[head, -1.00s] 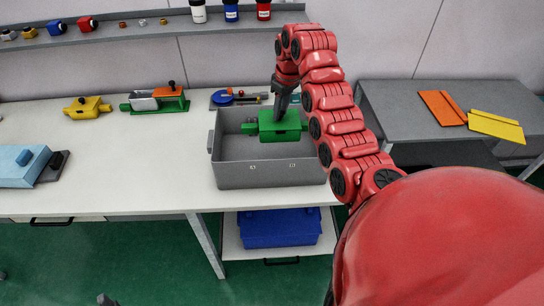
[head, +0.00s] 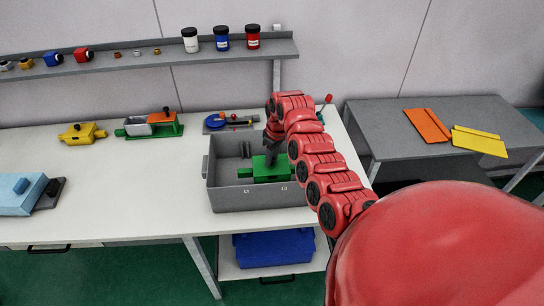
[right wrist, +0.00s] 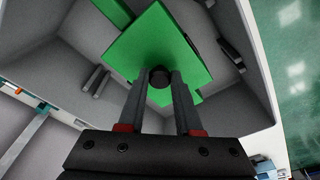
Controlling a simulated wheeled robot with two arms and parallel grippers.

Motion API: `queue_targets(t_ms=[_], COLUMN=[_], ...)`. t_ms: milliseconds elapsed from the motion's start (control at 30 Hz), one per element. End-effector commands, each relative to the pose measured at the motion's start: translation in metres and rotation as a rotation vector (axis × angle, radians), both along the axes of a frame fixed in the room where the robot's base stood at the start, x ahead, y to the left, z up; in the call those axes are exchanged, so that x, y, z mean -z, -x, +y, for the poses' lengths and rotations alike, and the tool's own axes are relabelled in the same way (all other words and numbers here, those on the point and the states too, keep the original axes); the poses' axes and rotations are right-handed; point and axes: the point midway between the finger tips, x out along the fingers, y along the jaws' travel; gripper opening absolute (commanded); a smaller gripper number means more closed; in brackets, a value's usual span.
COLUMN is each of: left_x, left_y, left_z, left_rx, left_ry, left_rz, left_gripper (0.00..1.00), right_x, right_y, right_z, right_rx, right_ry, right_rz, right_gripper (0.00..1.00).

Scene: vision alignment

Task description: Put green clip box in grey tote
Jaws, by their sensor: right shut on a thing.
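The green clip box (head: 262,171) is inside the grey tote (head: 250,200), toward its right half, with its lower part hidden by the tote's front wall. My right gripper (head: 271,153) points down into the tote from above. In the right wrist view my right gripper (right wrist: 160,76) is shut on the dark knob on top of the green clip box (right wrist: 150,42). The box lies between the grey walls of the tote (right wrist: 245,70); I cannot tell whether it touches the floor. My left gripper is not in view.
A shelf (head: 130,59) with jars runs behind.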

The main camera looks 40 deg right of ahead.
Motion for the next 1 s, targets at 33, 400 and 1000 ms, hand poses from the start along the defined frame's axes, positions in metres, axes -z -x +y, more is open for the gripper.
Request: queue_targets(t_ms=[33,400,1000], left_x=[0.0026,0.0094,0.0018], left_y=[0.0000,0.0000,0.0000], left_z=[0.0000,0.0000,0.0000], left_rx=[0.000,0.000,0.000], left_ry=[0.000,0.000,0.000], left_rz=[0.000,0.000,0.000], left_gripper=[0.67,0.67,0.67], right_x=[0.0029,0.0114,0.0028], right_y=[-0.0003,-0.0004,0.0000], right_z=[0.0004,-0.0002,-0.0001], right_rx=[-0.001,0.000,0.000], right_ry=[0.000,0.001,0.000], right_rz=[0.000,-0.001,0.000], right_gripper=[0.00,0.00,0.63])
